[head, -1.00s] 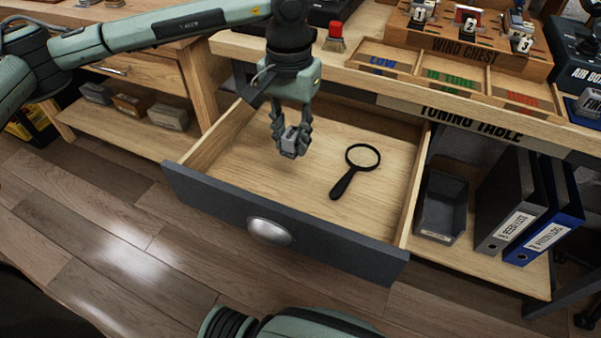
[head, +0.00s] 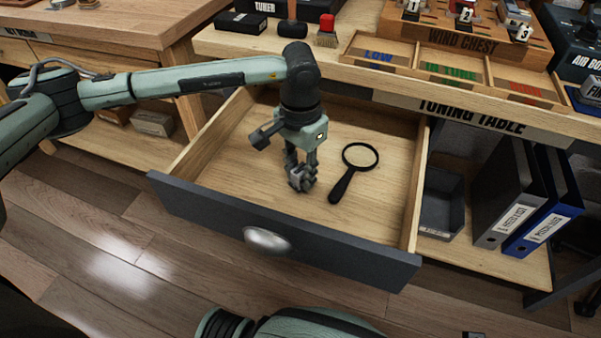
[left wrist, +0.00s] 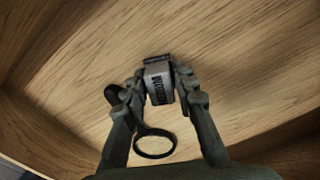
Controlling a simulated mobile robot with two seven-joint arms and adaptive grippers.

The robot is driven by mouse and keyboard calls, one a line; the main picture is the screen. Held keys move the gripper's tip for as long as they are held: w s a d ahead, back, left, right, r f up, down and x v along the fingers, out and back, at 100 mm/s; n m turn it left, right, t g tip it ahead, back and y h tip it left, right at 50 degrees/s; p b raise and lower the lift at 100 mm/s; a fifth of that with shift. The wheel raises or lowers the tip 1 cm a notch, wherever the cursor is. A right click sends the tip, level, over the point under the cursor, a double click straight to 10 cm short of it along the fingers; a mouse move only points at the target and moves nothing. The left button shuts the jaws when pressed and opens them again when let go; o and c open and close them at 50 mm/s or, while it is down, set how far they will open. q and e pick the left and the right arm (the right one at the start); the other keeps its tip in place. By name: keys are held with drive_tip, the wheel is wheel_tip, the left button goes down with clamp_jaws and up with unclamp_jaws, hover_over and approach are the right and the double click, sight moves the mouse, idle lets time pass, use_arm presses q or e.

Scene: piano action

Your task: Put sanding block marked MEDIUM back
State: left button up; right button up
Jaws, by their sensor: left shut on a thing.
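In the head view the fingers cover most of the block. I cannot tell whether the block touches the drawer floor. My right gripper is not in view.
A black magnifying glass (head: 343,185) lies in the drawer, close to the right of my left gripper. Bare drawer floor lies to the left. A dark open bin (head: 440,205) and binders (head: 505,205) stand on the shelf at right. The tuning table (head: 470,118) overhangs the drawer's back.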

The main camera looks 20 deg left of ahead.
use_arm(q)
drive_tip(key=shift+f, duration=0.45)
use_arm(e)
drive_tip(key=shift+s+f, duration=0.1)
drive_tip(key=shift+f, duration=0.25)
use_arm(q)
drive_tip(key=shift+f, duration=0.1)
drive_tip(key=o, duration=0.8)
drive_tip(key=shift+o, duration=1.1)
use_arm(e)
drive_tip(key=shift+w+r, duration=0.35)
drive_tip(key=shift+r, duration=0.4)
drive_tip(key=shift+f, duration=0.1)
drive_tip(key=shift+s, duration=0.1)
